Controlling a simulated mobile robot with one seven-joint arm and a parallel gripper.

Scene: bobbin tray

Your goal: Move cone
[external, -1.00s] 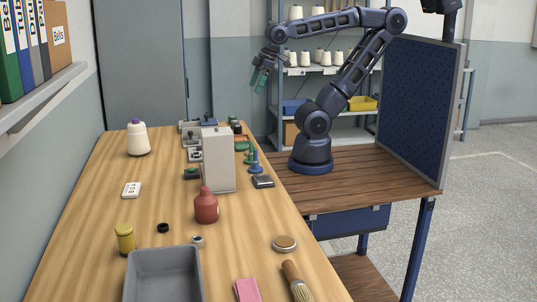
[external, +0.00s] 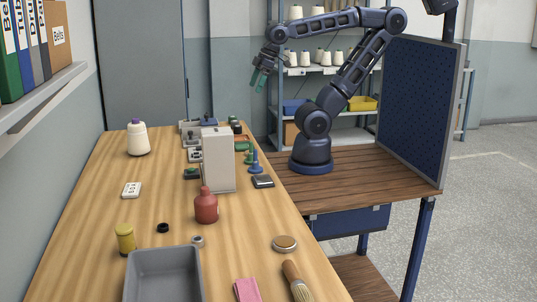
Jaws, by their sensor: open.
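A white cone (external: 137,141) with a purple top stands upright at the far left of the wooden table, near the wall. My gripper (external: 260,82), with green fingers, is open and empty. It hangs in the air beyond the table's right edge, well to the right of the cone and higher than it. Nothing touches the cone.
A tall grey box (external: 218,160) stands mid-table, partly hiding small items behind it. A red bottle (external: 206,207), yellow jar (external: 125,239), grey bin (external: 164,274) and brush (external: 296,281) are nearer. The table (external: 158,182) around the cone is clear.

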